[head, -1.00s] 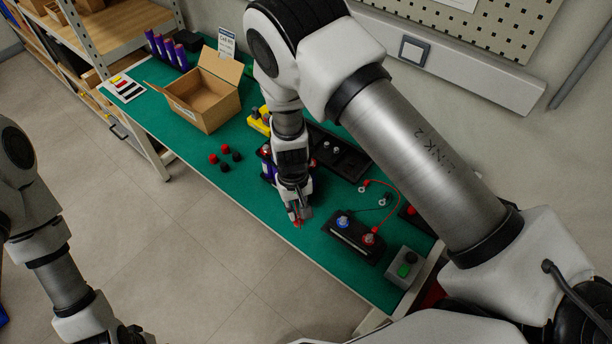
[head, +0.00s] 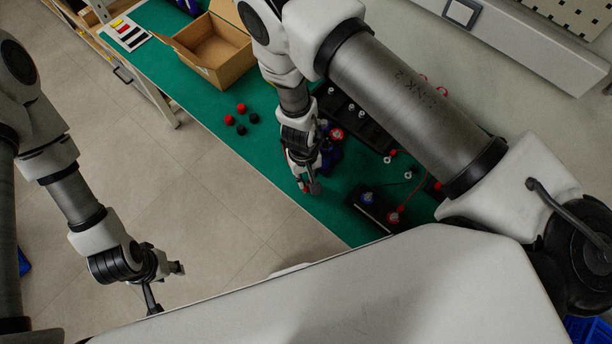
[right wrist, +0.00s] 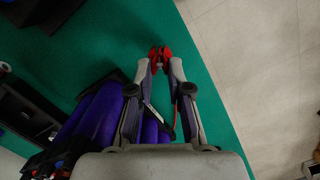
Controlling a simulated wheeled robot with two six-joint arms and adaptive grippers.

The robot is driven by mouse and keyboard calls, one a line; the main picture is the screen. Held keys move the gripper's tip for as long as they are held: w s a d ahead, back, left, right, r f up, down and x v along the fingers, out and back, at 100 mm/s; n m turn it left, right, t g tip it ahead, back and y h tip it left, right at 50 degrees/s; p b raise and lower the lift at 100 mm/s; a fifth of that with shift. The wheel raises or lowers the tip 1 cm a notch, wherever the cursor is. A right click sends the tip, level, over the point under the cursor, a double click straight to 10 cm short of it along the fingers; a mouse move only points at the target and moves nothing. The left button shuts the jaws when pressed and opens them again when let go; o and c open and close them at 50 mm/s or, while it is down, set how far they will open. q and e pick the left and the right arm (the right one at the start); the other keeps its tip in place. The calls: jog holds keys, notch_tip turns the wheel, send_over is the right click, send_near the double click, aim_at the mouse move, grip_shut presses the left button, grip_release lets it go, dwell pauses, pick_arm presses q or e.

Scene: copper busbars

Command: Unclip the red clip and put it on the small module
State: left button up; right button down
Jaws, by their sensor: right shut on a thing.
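My right gripper (head: 310,187) is shut on the red clip (right wrist: 159,56), which shows at its fingertips in the right wrist view. They are over the green table near its front edge. A module with purple cells (right wrist: 93,118) stands right beside this gripper; in the head view the arm partly hides it. A black box (head: 374,209) with a blue and a red terminal stands to the right. I cannot tell for certain which is the small module. My left gripper (head: 166,285) is open and empty over the floor, away from the table.
Several loose red and black caps (head: 241,119) lie left of the right gripper. An open cardboard box (head: 212,55) stands behind them. A black tray (head: 352,112) and leads with ring ends (head: 408,174) lie to the right. The front table edge is close to the right gripper.

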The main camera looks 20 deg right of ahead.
jog(key=shift+w, duration=0.4)
jog(key=shift+s+r+p, duration=0.4)
jog(key=shift+s+p, duration=0.1)
jog(key=shift+p, duration=0.35)
jog(key=shift+w+f+p, duration=0.1)
jog(key=shift+w+p, duration=0.15)
jog(key=shift+p, duration=0.35)
jog(key=shift+s+p, duration=0.25)
jog(key=shift+p, duration=0.55)
pick_arm(q)
notch_tip(320, 180, up, 5)
jog(key=shift+w+f, duration=0.1)
jog(key=shift+f, duration=0.15)
pick_arm(e)
jog(key=shift+w+f+b, duration=0.1)
jog(key=shift+f+b, duration=0.05)
jog(key=shift+b, duration=0.25)
pick_arm(q)
jog(key=shift+f+b, duration=1.7)
jog(key=shift+f, duration=0.4)
pick_arm(e)
jog(key=shift+w+f, duration=0.1)
jog(key=shift+w, duration=0.05)
